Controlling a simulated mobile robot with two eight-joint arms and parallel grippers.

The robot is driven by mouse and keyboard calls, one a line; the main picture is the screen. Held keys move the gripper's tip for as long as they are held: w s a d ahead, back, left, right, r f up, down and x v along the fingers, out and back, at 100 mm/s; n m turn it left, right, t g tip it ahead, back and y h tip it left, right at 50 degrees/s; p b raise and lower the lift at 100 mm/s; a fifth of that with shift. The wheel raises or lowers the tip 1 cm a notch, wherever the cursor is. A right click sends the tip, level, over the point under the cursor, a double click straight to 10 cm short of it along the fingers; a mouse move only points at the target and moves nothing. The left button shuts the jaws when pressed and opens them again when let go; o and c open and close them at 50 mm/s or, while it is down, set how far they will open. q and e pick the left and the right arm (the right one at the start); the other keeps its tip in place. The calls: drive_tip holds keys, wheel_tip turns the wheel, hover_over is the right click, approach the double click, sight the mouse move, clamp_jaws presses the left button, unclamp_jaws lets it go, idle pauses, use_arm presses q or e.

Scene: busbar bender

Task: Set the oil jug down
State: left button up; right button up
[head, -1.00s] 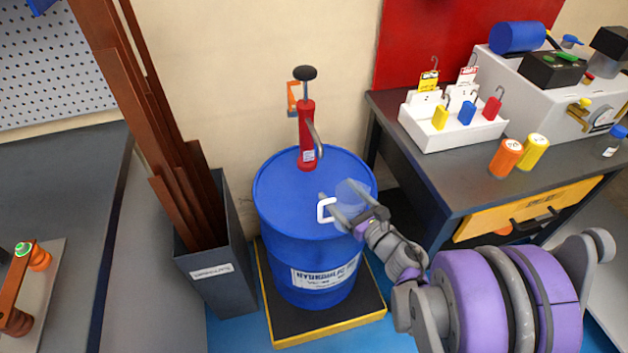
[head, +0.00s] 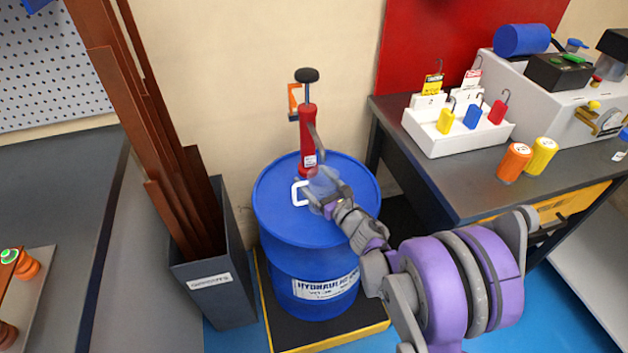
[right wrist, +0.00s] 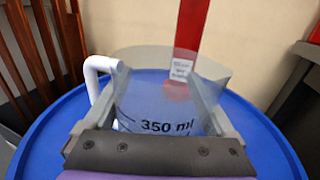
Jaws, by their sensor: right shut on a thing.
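The oil jug (head: 323,183) is a clear container with a white handle (head: 298,194). In the right wrist view the jug (right wrist: 165,95) shows a "350 ml" mark, with its handle on the left. My right gripper (head: 328,192) is shut on the jug, one finger on each side of it. The jug is over the top of the blue hydraulic oil drum (head: 285,215), close to the red hand pump (head: 307,140). I cannot tell whether its base touches the drum lid. My left gripper is not in view.
The drum stands on a black pallet with a yellow edge (head: 335,338). A grey bin (head: 220,295) of copper-coloured bars stands to its left. A dark workbench (head: 450,185) with a white lock tray (head: 460,140) is on the right. The drum lid's left side is clear.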

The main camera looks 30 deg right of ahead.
drive_tip(key=shift+r, duration=0.1)
drive_tip(key=shift+f, duration=0.2)
drive_tip(key=o, duration=1.1)
